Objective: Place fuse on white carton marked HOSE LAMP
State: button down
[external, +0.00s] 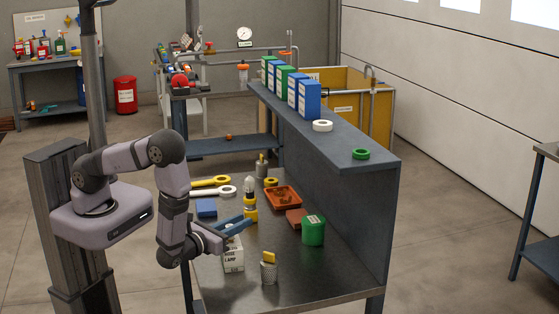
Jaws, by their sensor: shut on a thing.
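The white carton (233,257) marked HOSE LAMP stands on the dark bench top near its left front part. My gripper (238,224), with blue fingers, is right above the carton's top and points to the right. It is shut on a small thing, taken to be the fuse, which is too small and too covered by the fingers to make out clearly. I cannot tell whether the held thing touches the carton. The fingers hide part of the carton's top.
A metal cup (268,271) with a yellow thing stands right of the carton. A yellow-and-white bottle-like thing (250,205) stands close behind the fingers. A green tin (313,231), an orange-brown tray (283,197) and a blue box (206,208) stand around. A raised shelf (345,150) bounds the bench's right.

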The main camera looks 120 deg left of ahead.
jog(key=shift+f, duration=0.2)
jog(key=c, duration=1.6)
grip_release()
jog(key=shift+d+r, duration=0.1)
jog(key=shift+r, duration=0.15)
jog(key=shift+b+v, duration=1.9)
jog(key=shift+v, duration=4)
jog(key=shift+s, duration=0.1)
